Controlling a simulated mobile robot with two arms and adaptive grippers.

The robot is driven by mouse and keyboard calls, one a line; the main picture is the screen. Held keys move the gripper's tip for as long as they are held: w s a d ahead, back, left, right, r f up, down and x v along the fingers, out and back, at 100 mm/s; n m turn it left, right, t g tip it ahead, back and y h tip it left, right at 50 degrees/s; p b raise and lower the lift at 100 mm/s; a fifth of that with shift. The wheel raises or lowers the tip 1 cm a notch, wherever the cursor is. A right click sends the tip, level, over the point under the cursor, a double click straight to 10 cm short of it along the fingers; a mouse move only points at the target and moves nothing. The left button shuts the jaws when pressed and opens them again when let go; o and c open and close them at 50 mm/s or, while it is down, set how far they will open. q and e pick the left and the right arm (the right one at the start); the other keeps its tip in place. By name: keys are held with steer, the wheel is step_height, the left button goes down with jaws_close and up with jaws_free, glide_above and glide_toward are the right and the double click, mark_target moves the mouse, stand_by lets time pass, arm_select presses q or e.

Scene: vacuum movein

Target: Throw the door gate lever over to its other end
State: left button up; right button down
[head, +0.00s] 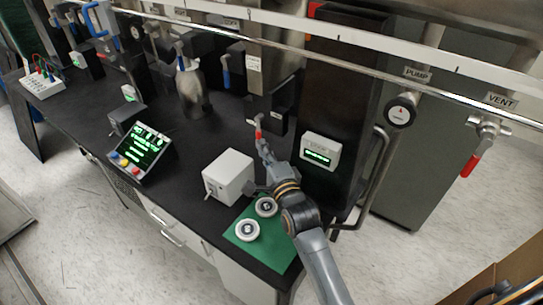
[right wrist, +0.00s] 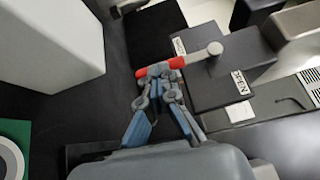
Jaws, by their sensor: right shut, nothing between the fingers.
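The door gate lever (head: 258,133) has a red grip and hangs from a small black block (head: 267,112) at the back of the bench. In the right wrist view its red grip (right wrist: 149,70) points left from a grey pivot (right wrist: 213,49). Two white labels sit on the black block; one (right wrist: 240,84) seems to read OPEN. My right gripper (head: 264,146) is right at the lever. In the right wrist view my right gripper (right wrist: 158,78) has its fingertips shut at the red grip, overlapping it; contact is unclear. My left gripper is not in view.
A white box (head: 228,176) and a green mat (head: 246,253) with two round white-rimmed pieces lie near my right arm. A small door display (head: 319,152) is to the right. A control panel (head: 145,153) and a metal bottle (head: 190,85) stand further left.

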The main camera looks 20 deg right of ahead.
steer(key=shift+w+a+r, duration=0.1)
steer(key=shift+a+r, duration=0.2)
stand_by(0.5)
